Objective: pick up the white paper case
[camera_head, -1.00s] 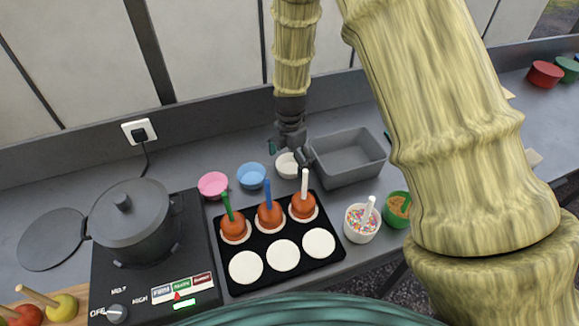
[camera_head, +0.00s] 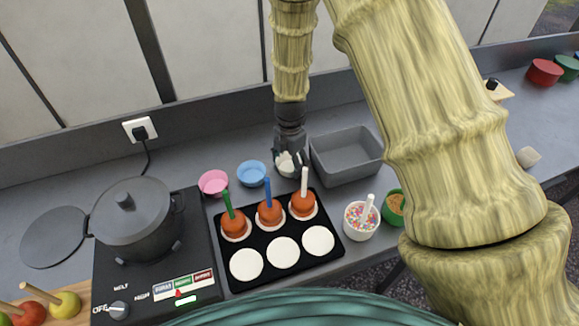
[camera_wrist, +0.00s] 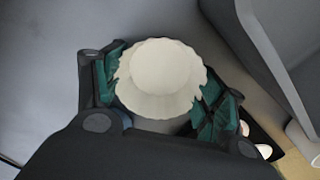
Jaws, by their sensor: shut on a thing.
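The white paper case (camera_head: 287,164) is small and round, behind the tray's back right corner in the head view. My gripper (camera_head: 289,158) is shut on it, with dark fingers at its sides. In the wrist view the white paper case (camera_wrist: 160,78) shows its fluted rim and flat round bottom. It lies between the green-padded fingertips of my gripper (camera_wrist: 160,92), one on each side. I cannot tell whether the case is clear of the worktop.
A grey bin (camera_head: 348,158) stands close to the right of my gripper. Blue (camera_head: 251,174) and pink (camera_head: 213,183) cases sit to the left. In front is a black tray (camera_head: 262,240) with caramel apples on sticks. A hotplate with a pot (camera_head: 131,225) stands at left, a sprinkle cup (camera_head: 359,224) at right.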

